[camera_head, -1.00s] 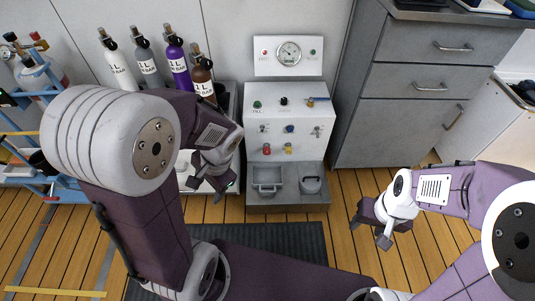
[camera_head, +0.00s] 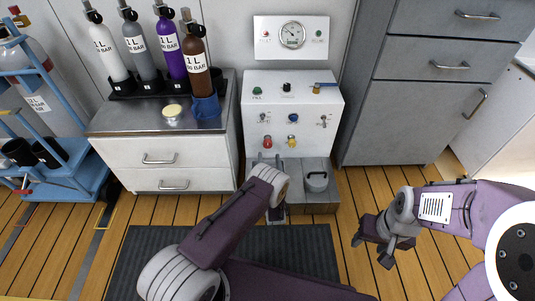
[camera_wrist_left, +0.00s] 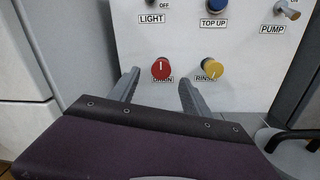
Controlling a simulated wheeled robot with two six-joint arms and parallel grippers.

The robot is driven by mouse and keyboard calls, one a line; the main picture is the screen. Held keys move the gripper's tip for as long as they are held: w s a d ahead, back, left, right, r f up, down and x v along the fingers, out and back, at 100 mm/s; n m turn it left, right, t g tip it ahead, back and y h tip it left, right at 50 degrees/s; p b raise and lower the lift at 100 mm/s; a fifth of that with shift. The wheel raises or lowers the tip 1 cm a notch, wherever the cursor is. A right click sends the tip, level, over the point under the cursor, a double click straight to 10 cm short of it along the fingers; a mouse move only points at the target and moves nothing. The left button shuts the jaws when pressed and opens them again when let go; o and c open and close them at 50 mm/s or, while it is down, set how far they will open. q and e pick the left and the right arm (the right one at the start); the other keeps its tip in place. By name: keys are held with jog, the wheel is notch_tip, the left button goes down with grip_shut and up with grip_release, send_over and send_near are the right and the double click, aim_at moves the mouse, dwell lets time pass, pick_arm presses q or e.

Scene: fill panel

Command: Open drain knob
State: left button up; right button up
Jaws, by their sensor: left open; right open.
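The red drain knob (camera_head: 267,142) is on the lower left of the white panel's front face. In the left wrist view the red knob (camera_wrist_left: 162,68) shows a white mark on its face, with a partly covered label below it. My left gripper (camera_wrist_left: 158,77) is open and empty, its two fingers pointing at the panel on either side of the red knob in that view. Whether they touch it I cannot tell. In the head view my own arm mostly hides the left gripper. My right gripper (camera_head: 372,251) is open and empty over the wooden floor.
A yellow rinse knob (camera_wrist_left: 212,68) sits just right of the red one, close to the right finger. Blue top-up (camera_wrist_left: 217,5), light and pump controls are above.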

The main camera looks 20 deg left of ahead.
aim_at(268, 146)
pick_arm(q)
jog(key=b+x, duration=0.2)
jog(key=f+b+x, duration=0.1)
jog(key=b+x, duration=0.1)
jog(key=x, duration=0.1)
jog(key=b+x, duration=0.2)
jog(key=b, duration=0.1)
jog(key=shift+w+a+f, duration=0.1)
jog(key=shift+w+f, duration=0.25)
jog(key=shift+w, duration=0.05)
jog(key=shift+w+a+r, duration=0.1)
jog(key=shift+w+r, duration=0.1)
jog(key=shift+w, duration=0.15)
grip_shut()
